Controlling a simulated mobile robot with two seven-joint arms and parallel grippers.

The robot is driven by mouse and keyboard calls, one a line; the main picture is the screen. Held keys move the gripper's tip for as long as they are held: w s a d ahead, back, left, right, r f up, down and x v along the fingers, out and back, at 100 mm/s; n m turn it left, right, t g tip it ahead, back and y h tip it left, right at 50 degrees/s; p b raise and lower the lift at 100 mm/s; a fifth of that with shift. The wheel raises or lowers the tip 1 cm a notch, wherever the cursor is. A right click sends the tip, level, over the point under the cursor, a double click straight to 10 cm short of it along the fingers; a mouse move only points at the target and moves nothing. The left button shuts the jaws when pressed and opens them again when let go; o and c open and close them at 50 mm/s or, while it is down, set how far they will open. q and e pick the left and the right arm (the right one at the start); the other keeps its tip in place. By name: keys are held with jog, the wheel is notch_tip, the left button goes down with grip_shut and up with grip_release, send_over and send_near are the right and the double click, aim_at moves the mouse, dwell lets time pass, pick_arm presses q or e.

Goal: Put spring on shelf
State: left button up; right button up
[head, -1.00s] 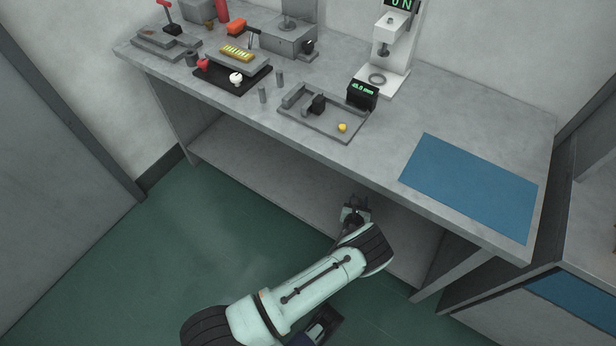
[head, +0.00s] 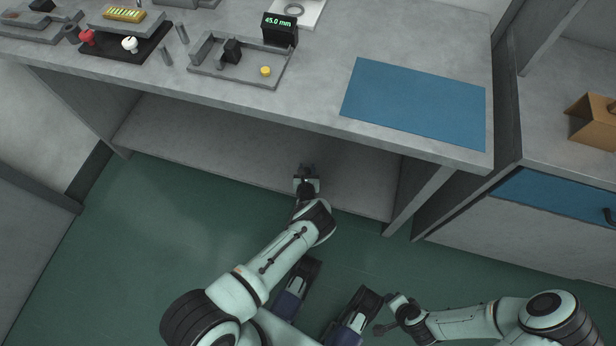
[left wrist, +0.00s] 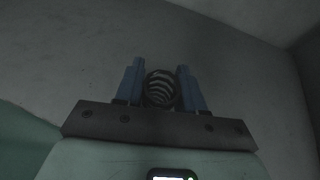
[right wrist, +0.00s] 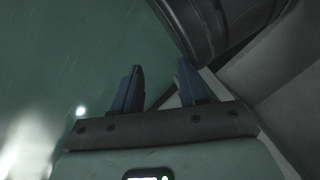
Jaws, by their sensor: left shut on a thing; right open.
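The dark coil spring (left wrist: 161,89) sits between the blue fingers of my left gripper (left wrist: 161,80) in the left wrist view. That gripper is shut on it. In the head view my left gripper (head: 306,170) reaches under the workbench, over the front part of the grey lower shelf (head: 220,150). The spring is too small and dark to make out clearly there. I cannot tell whether the spring touches the shelf. My right gripper (right wrist: 160,85) is open and empty. In the head view it (head: 388,312) is low over the green floor at the right.
The bench top above carries a grey fixture tray (head: 240,68), a display reading 45.0 mm (head: 279,30) and a blue mat (head: 415,103). A bench leg panel (head: 415,200) bounds the shelf at right. A cabinet (head: 540,225) stands farther right. The lower shelf looks clear.

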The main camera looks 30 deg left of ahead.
pick_arm(q)
jog(key=shift+w+f, duration=0.1)
jog(key=shift+f, duration=0.45)
notch_tip(320, 180, down, 4)
jog(key=b, duration=0.2)
jog(key=shift+f+b, duration=0.1)
jog(key=shift+b, duration=0.2)
pick_arm(e)
jog(key=s+f+g, duration=0.2)
jog(key=s+f, duration=0.2)
jog(key=s, duration=0.2)
jog(key=shift+d+f, duration=0.25)
jog(key=shift+d, duration=0.15)
pick_arm(q)
jog(key=shift+f, duration=0.15)
jog(key=o, duration=1)
pick_arm(e)
jog(key=shift+s+f, duration=0.2)
